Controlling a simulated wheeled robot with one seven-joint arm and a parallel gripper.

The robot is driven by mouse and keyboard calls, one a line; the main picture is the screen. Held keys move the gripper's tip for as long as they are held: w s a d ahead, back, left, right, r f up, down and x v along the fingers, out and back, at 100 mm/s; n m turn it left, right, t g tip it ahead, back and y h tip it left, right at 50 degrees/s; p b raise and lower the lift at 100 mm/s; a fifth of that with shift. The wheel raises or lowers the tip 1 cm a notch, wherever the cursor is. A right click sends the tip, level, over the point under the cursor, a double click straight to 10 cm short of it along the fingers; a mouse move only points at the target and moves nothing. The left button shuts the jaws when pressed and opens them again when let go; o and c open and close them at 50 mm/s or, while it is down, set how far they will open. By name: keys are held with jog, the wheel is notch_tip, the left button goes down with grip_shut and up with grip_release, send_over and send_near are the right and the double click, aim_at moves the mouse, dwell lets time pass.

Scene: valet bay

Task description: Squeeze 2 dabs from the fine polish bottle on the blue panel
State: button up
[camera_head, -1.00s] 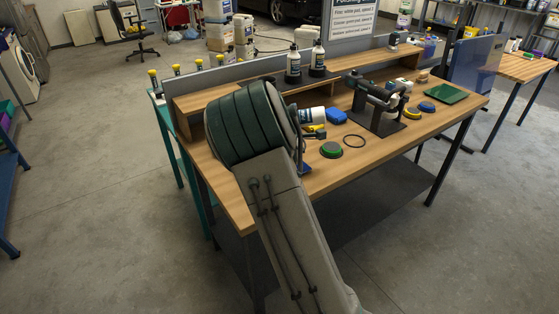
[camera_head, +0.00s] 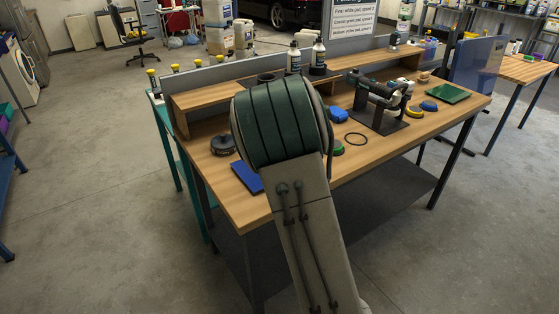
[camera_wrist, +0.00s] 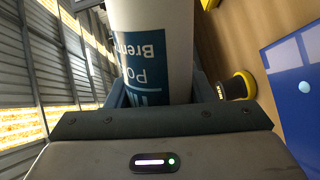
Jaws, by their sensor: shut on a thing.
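My gripper (camera_wrist: 158,90) is shut on a white bottle with a blue label (camera_wrist: 150,35), seen close up in the wrist view. Only parts of the label's words show, upside down, so which polish it is cannot be read. The bottle's tip is out of view. The blue panel (camera_wrist: 290,108) lies on the bench to the right of the bottle in that view, with one small pale round spot on it. In the head view the left part of the blue panel (camera_head: 246,177) shows beside my arm, which hides my gripper and the held bottle.
A black disc with a yellow rim (camera_wrist: 237,86) lies near the panel. A polisher (camera_head: 378,92) on a stand, a blue cloth (camera_head: 338,115) and a green panel (camera_head: 447,94) are farther right.

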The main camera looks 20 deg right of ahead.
jog(key=shift+r+m+b, duration=0.1)
jog(key=shift+m+b, duration=1)
jog(key=shift+b, duration=0.2)
jog(key=shift+m+b, duration=0.5)
jog(key=shift+b, duration=0.45)
jog(key=shift+m+t+y+b, duration=0.3)
jog(key=shift+m+y+b, duration=0.3)
jog(key=shift+m+b, duration=1.95)
jog(key=shift+b, duration=1.25)
jog(key=shift+b, duration=0.55)
jog(key=shift+m+t+y+b, duration=0.4)
jog(key=shift+m+b, duration=1.95)
jog(key=shift+b, duration=1.15)
jog(key=shift+m+b, duration=0.6)
jog(key=shift+b, duration=0.2)
